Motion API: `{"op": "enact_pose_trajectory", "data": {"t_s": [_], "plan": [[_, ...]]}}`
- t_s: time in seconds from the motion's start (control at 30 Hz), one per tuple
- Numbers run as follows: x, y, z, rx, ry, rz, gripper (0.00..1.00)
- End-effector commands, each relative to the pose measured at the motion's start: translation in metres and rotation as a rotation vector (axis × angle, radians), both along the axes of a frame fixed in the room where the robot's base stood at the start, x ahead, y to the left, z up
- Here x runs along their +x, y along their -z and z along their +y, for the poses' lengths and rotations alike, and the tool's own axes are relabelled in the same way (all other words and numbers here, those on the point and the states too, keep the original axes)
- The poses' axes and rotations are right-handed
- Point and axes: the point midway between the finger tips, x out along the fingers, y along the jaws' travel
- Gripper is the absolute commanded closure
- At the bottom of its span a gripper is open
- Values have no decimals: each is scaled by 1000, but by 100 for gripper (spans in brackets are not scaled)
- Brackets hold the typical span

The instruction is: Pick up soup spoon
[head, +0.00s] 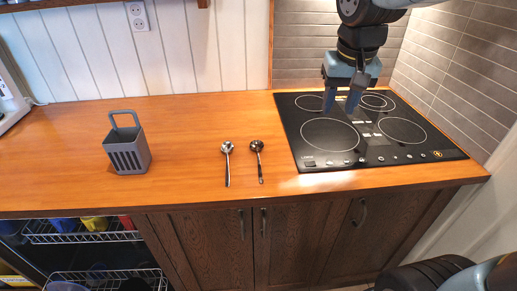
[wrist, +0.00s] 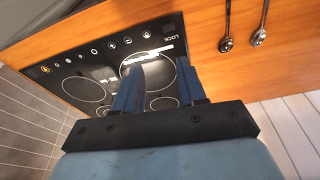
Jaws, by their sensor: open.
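Two spoon-like utensils lie side by side on the wooden counter, handles toward the front edge. The left one (head: 227,150) is bright silver with a round bowl. The right one (head: 258,148) has a darker bowl and dark handle. I cannot tell which is the soup spoon. Both also show at the upper right of the wrist view, the darker one (wrist: 226,44) nearer the hob and the silver one (wrist: 259,38) beyond it. My gripper (head: 340,104) is open and empty above the hob, to the right of both utensils. Its two blue fingers (wrist: 158,68) stand apart in the wrist view.
A black hob (head: 378,139) with several ring zones is set in the counter (head: 190,185) at right. A grey slotted utensil holder (head: 129,158) with a handle stands at left. The counter around the utensils is clear. Tiled walls close off the back and right.

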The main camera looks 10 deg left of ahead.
Motion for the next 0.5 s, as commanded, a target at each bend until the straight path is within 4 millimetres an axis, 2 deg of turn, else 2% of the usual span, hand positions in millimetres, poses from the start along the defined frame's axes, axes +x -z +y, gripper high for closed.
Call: {"op": "enact_pose_trajectory", "data": {"t_s": [0.03,0.3,0.5], "plan": [[6,7,18,-8,-19,26,59],[19,42,109,-49,-82,141,59],[17,65,158,-77,-110,195,59]]}}
